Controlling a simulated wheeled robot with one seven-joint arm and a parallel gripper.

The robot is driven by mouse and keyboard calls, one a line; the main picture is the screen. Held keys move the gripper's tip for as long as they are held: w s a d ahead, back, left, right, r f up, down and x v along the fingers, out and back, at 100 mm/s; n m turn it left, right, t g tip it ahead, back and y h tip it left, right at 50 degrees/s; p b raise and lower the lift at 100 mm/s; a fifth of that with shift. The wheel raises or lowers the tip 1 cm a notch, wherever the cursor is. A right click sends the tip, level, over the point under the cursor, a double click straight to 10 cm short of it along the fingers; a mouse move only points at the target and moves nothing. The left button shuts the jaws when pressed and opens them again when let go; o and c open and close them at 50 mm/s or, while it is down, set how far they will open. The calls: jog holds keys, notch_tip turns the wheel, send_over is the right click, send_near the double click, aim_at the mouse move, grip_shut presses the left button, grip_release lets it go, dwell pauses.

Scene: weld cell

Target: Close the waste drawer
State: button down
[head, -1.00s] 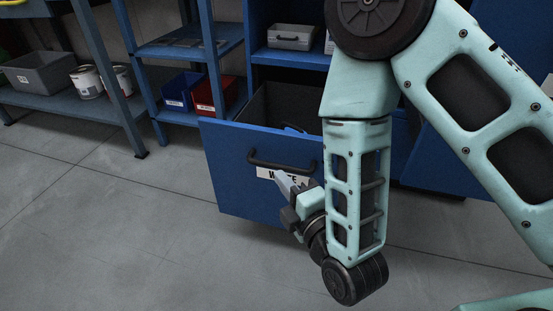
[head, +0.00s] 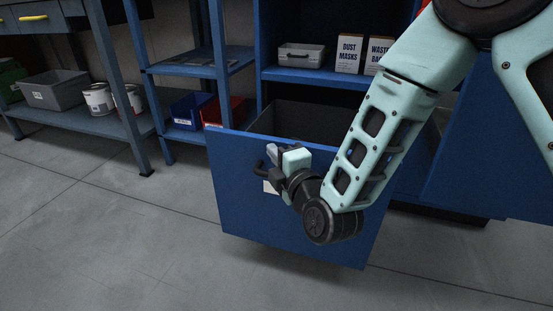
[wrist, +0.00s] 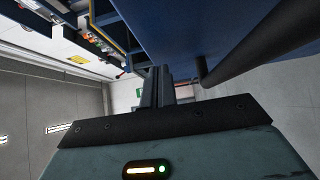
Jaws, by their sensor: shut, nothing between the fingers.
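The blue waste drawer (head: 320,235) is pulled out from the blue cabinet, and its dark open inside shows behind the front panel. Its black handle (head: 260,167) is partly hidden by my gripper, as is the white label (head: 269,187). In the wrist view, the shut fingers (wrist: 156,88) lie beside the blue panel (wrist: 185,30) and the dark handle bar (wrist: 255,50). I cannot tell whether they touch.
The cabinet shelf holds a grey case (head: 301,55) and a dust masks box (head: 348,53). A shelf rack at left holds a blue bin (head: 188,110) and a red bin (head: 215,111). A workbench with paint cans (head: 98,98) stands further left. The floor in front is clear.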

jog(key=shift+w+d, duration=0.15)
jog(key=shift+w, duration=0.2)
